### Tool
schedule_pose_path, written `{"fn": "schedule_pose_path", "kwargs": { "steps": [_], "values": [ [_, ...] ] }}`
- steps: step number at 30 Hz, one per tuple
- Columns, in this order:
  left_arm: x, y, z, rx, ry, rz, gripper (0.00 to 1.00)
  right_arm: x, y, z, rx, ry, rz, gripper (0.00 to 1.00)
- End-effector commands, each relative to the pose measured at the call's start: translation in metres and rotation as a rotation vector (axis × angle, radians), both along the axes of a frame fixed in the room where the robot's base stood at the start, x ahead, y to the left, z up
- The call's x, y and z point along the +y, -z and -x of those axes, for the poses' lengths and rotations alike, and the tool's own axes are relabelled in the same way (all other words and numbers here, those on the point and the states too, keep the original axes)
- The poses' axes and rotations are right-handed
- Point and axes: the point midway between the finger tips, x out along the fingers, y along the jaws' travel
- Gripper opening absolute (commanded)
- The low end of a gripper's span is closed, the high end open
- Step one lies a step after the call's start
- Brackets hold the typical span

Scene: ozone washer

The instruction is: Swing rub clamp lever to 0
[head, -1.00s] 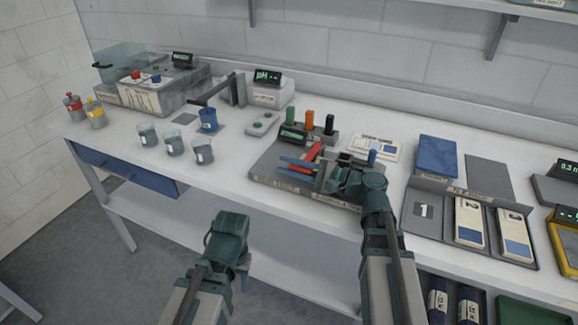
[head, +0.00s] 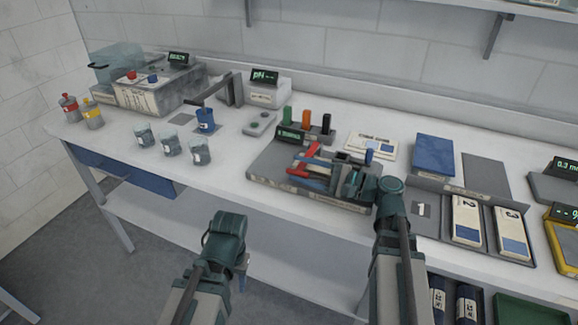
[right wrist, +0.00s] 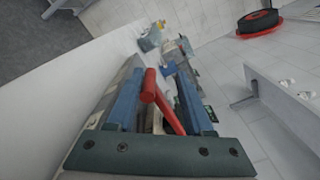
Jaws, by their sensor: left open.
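The rub tester (head: 270,163) is a grey base on the bench with a small green display and several coloured blocks at its back. Its red lever (head: 306,152) tilts up from the base; it also shows in the right wrist view (right wrist: 150,88). My right gripper (head: 308,172) is low over the tester, its blue fingers apart. In the right wrist view the red lever stands between the fingers (right wrist: 158,100), and contact with either is not clear. The lever's scale marks are not readable. My left gripper (head: 242,277) hangs in front of the bench, empty.
Beakers (head: 170,145) and a blue cup (head: 206,121) stand left of the tester. A tray with numbered cards (head: 467,219) and a blue pad (head: 434,155) lie to its right.

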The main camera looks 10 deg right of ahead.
Motion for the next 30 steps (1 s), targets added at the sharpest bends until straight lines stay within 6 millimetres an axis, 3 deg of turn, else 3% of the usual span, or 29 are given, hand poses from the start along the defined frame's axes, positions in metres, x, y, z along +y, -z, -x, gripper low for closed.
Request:
{"fn": "schedule_pose_path", "kwargs": {
  "steps": [6,12,18,30],
  "values": [
    [0.0,0.0,0.0,0.0,0.0,0.0,0.5,-0.042,0.0,0.027,0.0,0.006,0.0,0.5],
    [0.0,0.0,0.0,0.0,0.0,0.0,0.5,-0.067,0.0,0.044,0.0,0.005,0.0,0.5],
    [0.0,0.0,0.0,0.0,0.0,0.0,0.5,-0.077,0.0,0.052,0.0,0.002,0.0,0.5],
    [0.0,0.0,0.0,0.0,0.0,0.0,0.5,-0.078,0.0,0.053,0.0,0.001,0.0,0.5]
  ]
}}
